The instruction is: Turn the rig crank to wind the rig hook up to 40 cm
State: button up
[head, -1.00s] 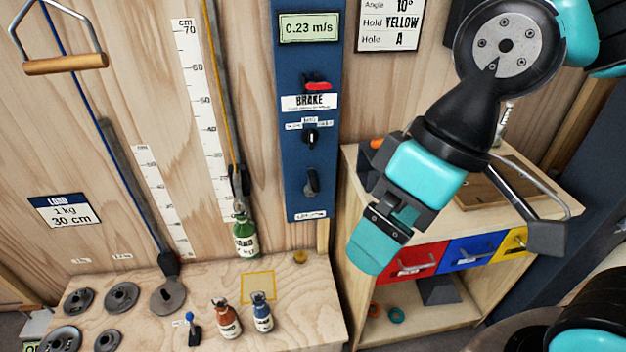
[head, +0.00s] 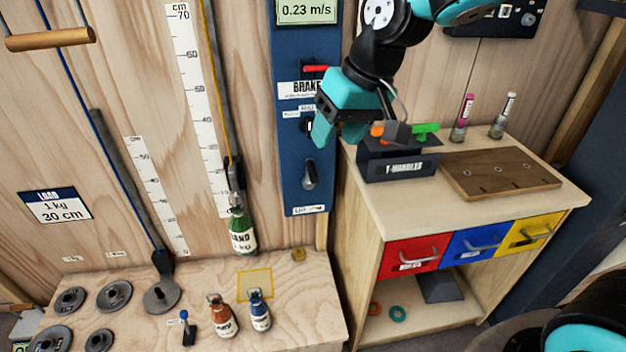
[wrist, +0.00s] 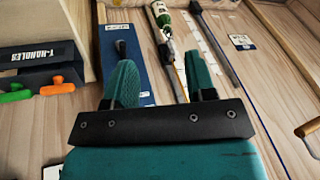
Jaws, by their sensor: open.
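The rig crank, a dark handle (head: 310,175), is low on the blue wall panel (head: 296,198); it also shows in the wrist view (wrist: 121,48). The rig hook (head: 236,192) hangs on a yellow cord beside a cm scale (head: 190,80), near its low end. A green bottle weight (head: 242,238) is under the hook at the bench's back edge; I cannot tell whether it touches the bench. My gripper (head: 325,135) is open and empty, above and right of the crank in the head view. In the wrist view its fingers (wrist: 163,78) are spread, pointing toward the panel.
A red brake lever (head: 315,69) and a small knob sit higher on the panel. A cabinet (head: 375,205) with a T-handles box (head: 398,168) stands close on the right. Brown (head: 222,318) and blue (head: 259,312) bottles and several weight discs are on the bench (head: 200,278).

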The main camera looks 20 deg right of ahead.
jog(key=w+d+f+m+t+h+b, duration=0.1)
jog(key=w+d+f+m+b, duration=0.15)
jog(key=w+f, duration=0.45)
jog(key=w+d+f+m+t+h+b, duration=0.1)
jog(key=w+d+f+m, duration=0.2)
jog(key=w, duration=0.9)
jog(key=n+p, duration=0.1)
jog(key=p, duration=0.2)
send_near(313, 170)
jog(key=x, duration=0.9)
jog(key=shift+w+f, duration=0.15)
jog(key=shift+f, duration=0.15)
grip_shut()
